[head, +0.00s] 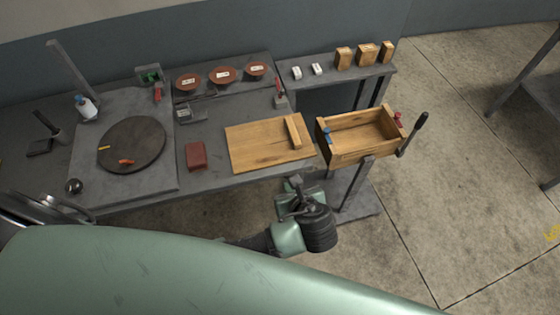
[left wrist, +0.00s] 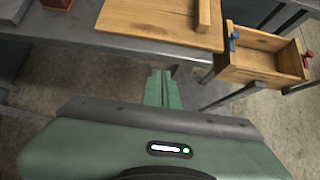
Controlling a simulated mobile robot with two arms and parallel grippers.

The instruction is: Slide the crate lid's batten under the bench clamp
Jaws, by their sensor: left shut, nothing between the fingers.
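The crate lid (head: 262,150) is a flat wooden board lying on the grey bench, close to its front edge. Its batten (head: 294,131) is a raised wooden strip near the lid's right side. In the left wrist view the lid (left wrist: 150,22) and batten (left wrist: 204,17) show at the top, cut off by the frame. A small red-handled device (head: 280,95), which looks like the bench clamp, stands behind the lid, apart from the batten. My left gripper (head: 293,187) is shut and empty in front of the bench, below the lid in the picture; its fingers (left wrist: 161,88) touch nothing.
An open wooden crate (head: 360,150) with blue and red fittings stands right of the lid. A dark red block (head: 196,156) lies left of the lid. A round plate (head: 132,145) is farther left. Wooden blocks (head: 366,54) stand on the back-right shelf.

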